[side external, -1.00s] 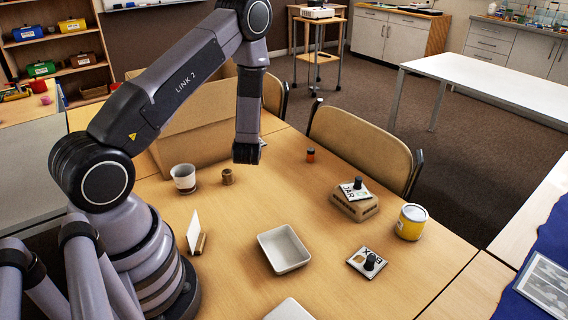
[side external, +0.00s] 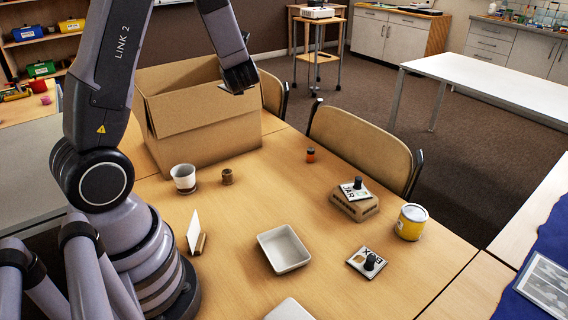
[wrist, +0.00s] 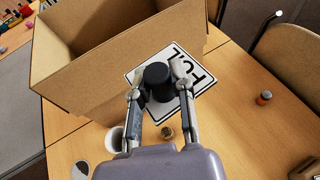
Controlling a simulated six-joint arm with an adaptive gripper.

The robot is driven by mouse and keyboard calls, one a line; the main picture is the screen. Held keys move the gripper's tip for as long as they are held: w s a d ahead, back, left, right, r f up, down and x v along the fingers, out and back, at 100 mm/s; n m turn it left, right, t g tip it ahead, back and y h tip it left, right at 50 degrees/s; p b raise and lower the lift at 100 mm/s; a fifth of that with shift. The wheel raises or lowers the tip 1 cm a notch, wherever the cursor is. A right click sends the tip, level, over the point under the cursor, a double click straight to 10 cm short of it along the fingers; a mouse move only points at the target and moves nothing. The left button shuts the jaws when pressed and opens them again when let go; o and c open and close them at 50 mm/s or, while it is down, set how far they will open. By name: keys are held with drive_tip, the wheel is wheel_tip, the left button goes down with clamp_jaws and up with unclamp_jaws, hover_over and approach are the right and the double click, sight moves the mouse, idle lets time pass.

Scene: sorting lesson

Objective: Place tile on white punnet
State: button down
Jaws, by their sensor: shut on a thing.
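In the wrist view, my gripper (wrist: 160,88) is shut on the black knob of a white lettered tile (wrist: 191,66). The knob hides some letters. In the side view my gripper (side external: 240,84) is high above the table by the cardboard box; the tile is hard to make out there. An empty white punnet (side external: 272,241) sits on the table, lower and to the right of my gripper, well apart from it.
An open cardboard box (side external: 205,140) stands behind a white cup (side external: 184,180) and small brown pot (side external: 227,177). A knobbed tile (side external: 357,261) lies on the table; another (side external: 349,192) rests on a brown block. A yellow tin (side external: 410,222) stands right.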

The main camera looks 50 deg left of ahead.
drive_tip(key=s+d+f+n+g+h, duration=0.3)
drive_tip(key=s+d+n+g+h, duration=0.1)
drive_tip(key=s+d+n+g, duration=0.45)
drive_tip(key=s+d+f+n+g+h, duration=0.35)
drive_tip(key=s+d+n+g, duration=0.35)
drive_tip(key=s+n+g, duration=0.25)
wheel_tip(320, 180, up, 7)
drive_tip(key=n+t+h, duration=0.6)
drive_tip(key=n+h, duration=1.1)
hover_over(296, 318)
drive_tip(key=shift+t, duration=0.3)
wheel_tip(296, 318, down, 26)
drive_tip(key=shift+f, duration=0.1)
drive_tip(key=shift+f, duration=0.15)
drive_tip(key=c, duration=1)
unclamp_jaws()
